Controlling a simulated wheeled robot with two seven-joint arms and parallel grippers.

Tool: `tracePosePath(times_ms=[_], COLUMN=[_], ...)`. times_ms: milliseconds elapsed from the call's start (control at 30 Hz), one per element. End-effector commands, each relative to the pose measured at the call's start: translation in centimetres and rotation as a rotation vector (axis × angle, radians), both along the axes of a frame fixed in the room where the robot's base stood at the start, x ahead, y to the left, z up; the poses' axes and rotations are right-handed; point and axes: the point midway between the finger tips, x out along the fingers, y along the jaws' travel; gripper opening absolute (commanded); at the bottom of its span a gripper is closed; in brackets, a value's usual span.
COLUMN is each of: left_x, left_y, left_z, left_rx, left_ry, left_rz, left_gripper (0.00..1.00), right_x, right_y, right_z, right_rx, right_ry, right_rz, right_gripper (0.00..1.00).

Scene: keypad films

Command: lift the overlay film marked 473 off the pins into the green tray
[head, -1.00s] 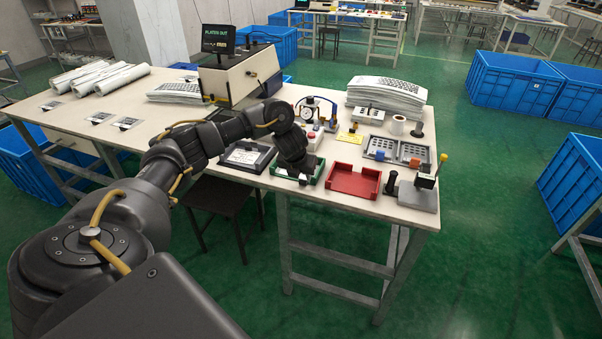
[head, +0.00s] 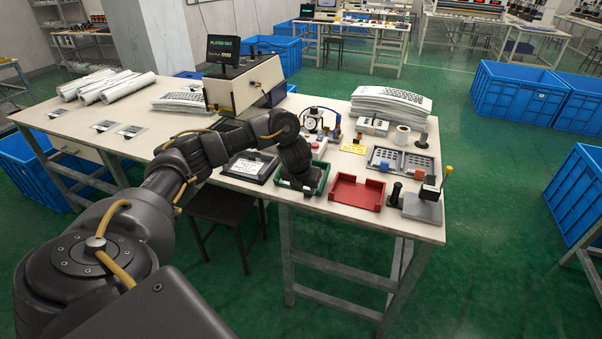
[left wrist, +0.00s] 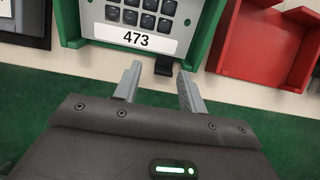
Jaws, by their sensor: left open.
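The film marked 473 (left wrist: 135,38) shows in the left wrist view, with dark round-cornered keys above its white label. It lies inside the green tray (left wrist: 72,25), whose walls stand on both sides of it. In the head view the green tray (head: 318,183) is mostly hidden by my left arm. My left gripper (left wrist: 155,68) is open, its two fingers apart and empty at the near edge of the tray, just below the label; it also shows in the head view (head: 297,185). A small dark piece stands between the fingertips at the tray's edge. My right gripper is not in view.
A red tray (head: 356,192) stands right of the green one. A dark framed plate (head: 248,167) lies to its left. A grey two-bay holder (head: 403,163), a gauge fixture (head: 312,122) and a stamp-like stand (head: 425,203) are nearby. The table's front edge is close.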

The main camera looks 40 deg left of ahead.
Motion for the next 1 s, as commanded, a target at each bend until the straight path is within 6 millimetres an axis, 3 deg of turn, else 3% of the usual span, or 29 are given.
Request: tracePosePath(times_ms=[133, 400, 600, 1000], left_x=[-1.6, -3.5, -4.0, -4.1], left_y=[-0.4, -1.0, -1.3, -1.4], left_z=[3.4, 8.6, 10.1, 10.2], left_rx=[0.006, 0.006, 0.005, 0.004], left_ry=[-0.004, -0.028, -0.034, -0.036], left_rz=[-0.004, 0.005, 0.007, 0.008], left_gripper=[0.46, 0.46, 0.46, 0.46], right_x=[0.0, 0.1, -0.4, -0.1], right_y=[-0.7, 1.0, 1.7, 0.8], right_z=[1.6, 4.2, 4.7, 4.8], right_rx=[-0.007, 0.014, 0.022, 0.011], right_ry=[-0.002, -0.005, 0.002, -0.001], right_rz=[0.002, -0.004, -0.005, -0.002], right_gripper=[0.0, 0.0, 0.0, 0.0])
